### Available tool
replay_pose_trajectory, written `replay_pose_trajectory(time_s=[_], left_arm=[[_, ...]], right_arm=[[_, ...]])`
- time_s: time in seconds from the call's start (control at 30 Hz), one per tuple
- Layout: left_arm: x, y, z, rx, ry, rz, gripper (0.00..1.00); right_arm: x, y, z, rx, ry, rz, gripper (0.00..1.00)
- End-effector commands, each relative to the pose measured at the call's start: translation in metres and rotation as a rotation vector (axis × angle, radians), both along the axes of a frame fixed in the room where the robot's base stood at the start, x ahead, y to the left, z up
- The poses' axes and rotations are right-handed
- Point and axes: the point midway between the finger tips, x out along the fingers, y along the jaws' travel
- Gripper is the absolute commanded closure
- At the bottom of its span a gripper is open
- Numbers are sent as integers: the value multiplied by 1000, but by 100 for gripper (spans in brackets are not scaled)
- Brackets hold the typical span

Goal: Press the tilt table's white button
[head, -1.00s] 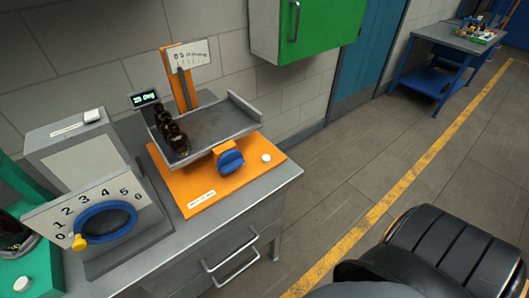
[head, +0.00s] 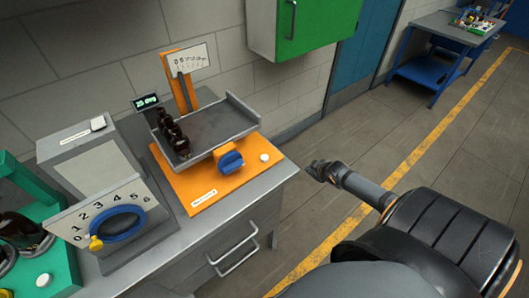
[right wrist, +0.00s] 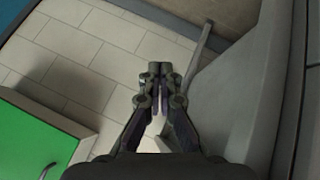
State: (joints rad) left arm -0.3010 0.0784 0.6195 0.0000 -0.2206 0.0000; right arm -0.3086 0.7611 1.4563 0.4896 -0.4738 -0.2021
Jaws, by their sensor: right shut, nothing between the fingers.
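The tilt table is an orange base (head: 205,196) with a grey tilted tray (head: 232,112) on it, on the grey bench. Its round white button (head: 264,157) sits on the base's right corner, right of a blue knob (head: 230,160). Several dark amber bottles (head: 172,134) stand at the tray's lower left side. My right gripper (head: 314,169) is off the bench's right edge, to the right of the button and apart from it. In the right wrist view the fingers (right wrist: 160,70) are together with nothing between them. My left gripper is out of view.
A numbered dial panel (head: 105,215) with a blue ring stands at the left. Another white button (head: 98,123) is on the grey box behind it, and one (head: 44,280) on the green unit. A green cabinet (head: 290,30) hangs above.

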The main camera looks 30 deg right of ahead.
Motion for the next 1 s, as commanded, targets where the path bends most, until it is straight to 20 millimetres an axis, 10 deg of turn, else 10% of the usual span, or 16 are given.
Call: replay_pose_trajectory(time_s=[0.2, 0.4, 0.63, 1.0], left_arm=[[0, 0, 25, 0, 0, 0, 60], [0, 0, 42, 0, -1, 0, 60], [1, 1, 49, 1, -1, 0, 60], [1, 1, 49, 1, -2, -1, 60]], right_arm=[[58, 49, 142, -54, -84, 243, 100], [68, 127, 236, -93, -94, 498, 100], [53, 183, 276, -115, -67, 669, 100], [50, 189, 278, -116, -65, 686, 100]])
